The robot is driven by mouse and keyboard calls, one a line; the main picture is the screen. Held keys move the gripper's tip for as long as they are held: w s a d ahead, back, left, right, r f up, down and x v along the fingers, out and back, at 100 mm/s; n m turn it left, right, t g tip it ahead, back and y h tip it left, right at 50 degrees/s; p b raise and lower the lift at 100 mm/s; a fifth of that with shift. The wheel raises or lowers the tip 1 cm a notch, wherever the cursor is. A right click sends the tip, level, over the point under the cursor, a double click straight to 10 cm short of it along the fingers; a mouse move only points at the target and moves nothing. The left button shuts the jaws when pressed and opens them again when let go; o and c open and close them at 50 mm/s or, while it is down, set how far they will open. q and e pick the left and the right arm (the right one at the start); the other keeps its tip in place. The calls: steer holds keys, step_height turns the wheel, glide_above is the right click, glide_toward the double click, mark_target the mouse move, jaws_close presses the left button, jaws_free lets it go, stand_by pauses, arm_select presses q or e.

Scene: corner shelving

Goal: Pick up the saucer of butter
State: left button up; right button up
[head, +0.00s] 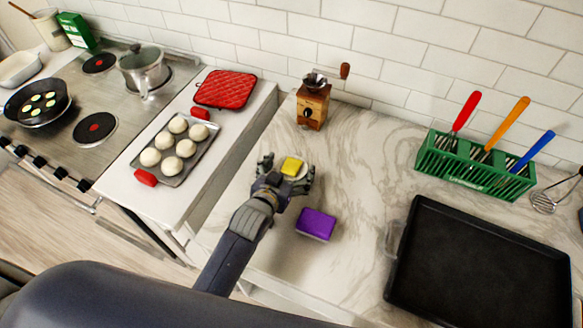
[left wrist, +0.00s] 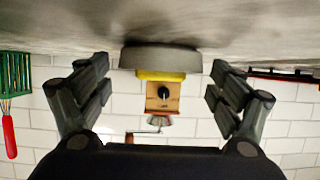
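The yellow butter (head: 291,166) sits on a small pale saucer (head: 301,174) on the marble counter. My left gripper (head: 286,169) reaches in from the front, with its open fingers on either side of the saucer. The left wrist view is upside down. There the saucer (left wrist: 160,59) is a grey disc with the butter (left wrist: 160,76) on it, centred between the spread fingers of my left gripper (left wrist: 160,68). Gaps show between both fingers and the saucer's rim, so it is not gripped. My right gripper is in neither view.
A purple sponge (head: 316,224) lies just right of my left wrist. A wooden coffee grinder (head: 312,106) stands behind the saucer. A black tray (head: 480,268) and a green utensil rack (head: 470,166) are at right. A baking tray of buns (head: 177,148) is at left.

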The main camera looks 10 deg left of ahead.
arm_select(q)
steer(key=c, duration=0.9)
steer(key=shift+r, duration=0.1)
